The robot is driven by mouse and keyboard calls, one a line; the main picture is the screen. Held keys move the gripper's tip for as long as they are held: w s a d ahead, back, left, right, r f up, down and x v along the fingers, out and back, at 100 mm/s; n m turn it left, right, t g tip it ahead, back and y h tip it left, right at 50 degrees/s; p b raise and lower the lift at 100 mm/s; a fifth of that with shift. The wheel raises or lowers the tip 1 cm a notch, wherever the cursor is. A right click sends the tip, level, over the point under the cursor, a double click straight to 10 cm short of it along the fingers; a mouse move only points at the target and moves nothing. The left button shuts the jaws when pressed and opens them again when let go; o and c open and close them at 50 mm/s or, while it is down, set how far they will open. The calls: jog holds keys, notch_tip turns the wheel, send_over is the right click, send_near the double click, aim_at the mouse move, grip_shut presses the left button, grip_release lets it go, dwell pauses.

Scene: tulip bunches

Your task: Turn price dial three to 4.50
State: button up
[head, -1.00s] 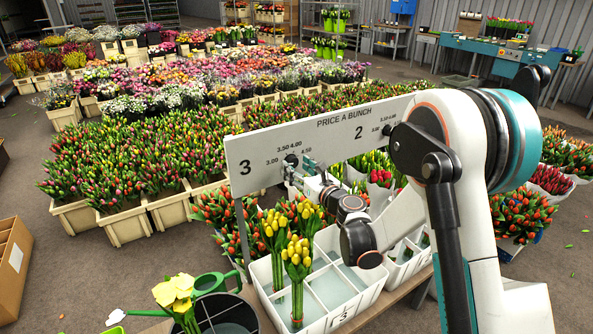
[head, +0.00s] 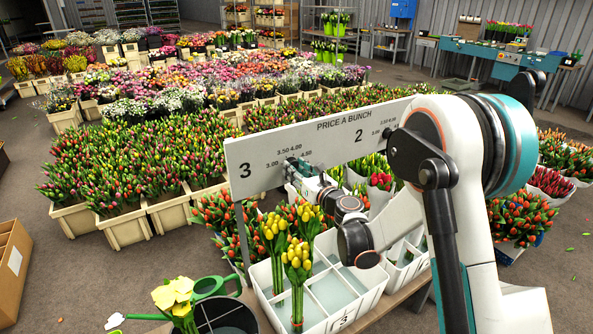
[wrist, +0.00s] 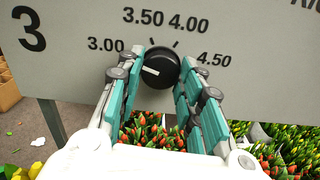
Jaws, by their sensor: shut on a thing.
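Price dial three is a black round knob (wrist: 158,67) on the white price board (head: 270,170), beside the large number 3. In the wrist view its white mark points left, toward the 3.00 side. The scale reads 3.00, 3.50, 4.00 and 4.50, with 4.50 at the right of the knob. My gripper (wrist: 160,78) has one teal-padded finger on each side of the knob and is shut on it. In the head view my gripper (head: 299,168) is at the board and hides the knob.
A white divided crate (head: 335,290) with yellow tulip bunches (head: 298,262) stands below the board. Dial two's scale is at the board's right, partly behind my arm. A green watering can (head: 212,284) and a dark bucket (head: 225,315) stand at the front left.

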jog(key=m, duration=2.9)
jog(key=shift+s+r+m, duration=0.1)
jog(key=shift+m, duration=0.2)
dwell(0.4)
jog(key=o, duration=1.1)
jog(key=shift+c, duration=0.2)
